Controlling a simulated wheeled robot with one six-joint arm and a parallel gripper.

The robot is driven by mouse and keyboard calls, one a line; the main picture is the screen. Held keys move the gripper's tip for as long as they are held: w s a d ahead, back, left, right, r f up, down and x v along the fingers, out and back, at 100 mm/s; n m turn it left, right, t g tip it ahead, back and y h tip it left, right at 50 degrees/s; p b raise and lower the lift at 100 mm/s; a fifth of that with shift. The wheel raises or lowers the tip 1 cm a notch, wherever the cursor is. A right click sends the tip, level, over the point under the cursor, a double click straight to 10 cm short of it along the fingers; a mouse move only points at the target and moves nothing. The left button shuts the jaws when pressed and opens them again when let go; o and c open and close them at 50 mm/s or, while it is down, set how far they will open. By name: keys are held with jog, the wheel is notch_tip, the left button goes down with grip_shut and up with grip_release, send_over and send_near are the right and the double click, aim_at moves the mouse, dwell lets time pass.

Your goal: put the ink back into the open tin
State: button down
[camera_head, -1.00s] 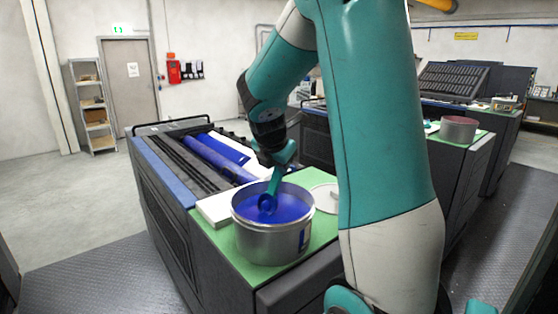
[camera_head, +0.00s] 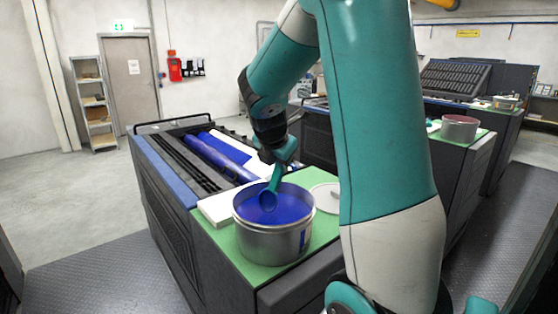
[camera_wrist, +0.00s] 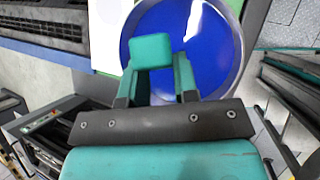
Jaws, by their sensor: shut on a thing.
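The open tin (camera_head: 262,248) is a silver can with blue ink (camera_head: 290,208) inside, standing on the green top of the ink unit. In the wrist view its rim (camera_wrist: 239,48) and blue ink (camera_wrist: 205,35) fill the upper middle. My gripper (camera_head: 280,160) is above the tin's far side, shut on a teal scoop (camera_head: 274,182). The scoop hangs tilted into the tin's mouth, its blue-coated bowl at or just above the ink; I cannot tell whether it touches. In the wrist view the scoop's teal handle end (camera_wrist: 151,50) sits between my gripper's fingers (camera_wrist: 154,85).
A pale round lid (camera_head: 322,195) lies right of the tin, partly behind my arm. A white slab (camera_head: 217,208) lies to its left. Blue-inked rollers (camera_head: 215,155) lie open behind. Another tin (camera_head: 459,128) stands on the far right unit.

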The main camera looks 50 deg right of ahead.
notch_tip(320, 180, up, 10)
jog(key=p, duration=0.9)
jog(key=shift+r, duration=0.2)
